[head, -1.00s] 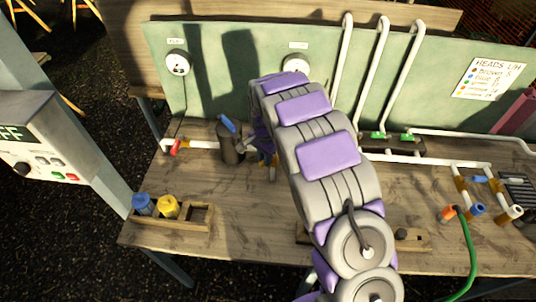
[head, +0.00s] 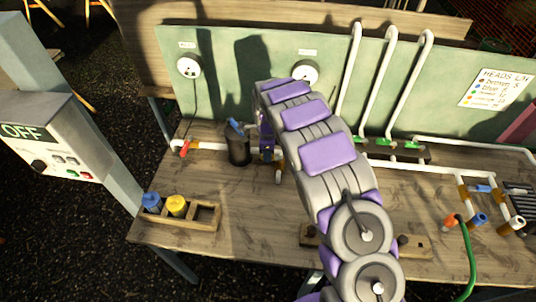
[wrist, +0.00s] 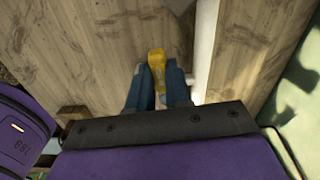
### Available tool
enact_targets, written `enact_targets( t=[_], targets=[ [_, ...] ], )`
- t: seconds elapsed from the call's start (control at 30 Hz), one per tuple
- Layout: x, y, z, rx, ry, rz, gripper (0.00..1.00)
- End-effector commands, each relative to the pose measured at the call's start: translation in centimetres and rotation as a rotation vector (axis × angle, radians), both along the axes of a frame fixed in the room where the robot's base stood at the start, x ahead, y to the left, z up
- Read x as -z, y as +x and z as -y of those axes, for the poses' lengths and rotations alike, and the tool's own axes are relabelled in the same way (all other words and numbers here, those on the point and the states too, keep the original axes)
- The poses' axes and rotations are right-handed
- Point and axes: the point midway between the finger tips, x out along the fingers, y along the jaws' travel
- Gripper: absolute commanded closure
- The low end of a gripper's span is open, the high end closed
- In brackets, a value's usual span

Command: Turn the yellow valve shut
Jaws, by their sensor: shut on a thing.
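The yellow valve handle (wrist: 156,60) shows in the wrist view, between the fingertips of my gripper (wrist: 157,72). The two blue-grey fingers are shut on it, one on each side. A white pipe runs close by on its right. In the head view my arm reaches over the bench, and my gripper (head: 267,146) is small and partly hidden at the pipe, just right of the dark canister. I cannot make out the yellow handle there.
A dark canister (head: 238,146) with a blue handle stands left of my gripper. A red valve (head: 184,148) is on the pipe at far left. A wooden tray (head: 208,218) holds blue and yellow caps. A green hose (head: 470,255) lies at right.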

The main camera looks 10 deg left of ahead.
Motion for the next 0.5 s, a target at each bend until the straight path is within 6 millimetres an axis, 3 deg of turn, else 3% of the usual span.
enact_targets(
  t=[0.5],
  targets=[
    [-0.3,0.8,-0.21,0.109,0.004,0.011,1.0]
  ],
)
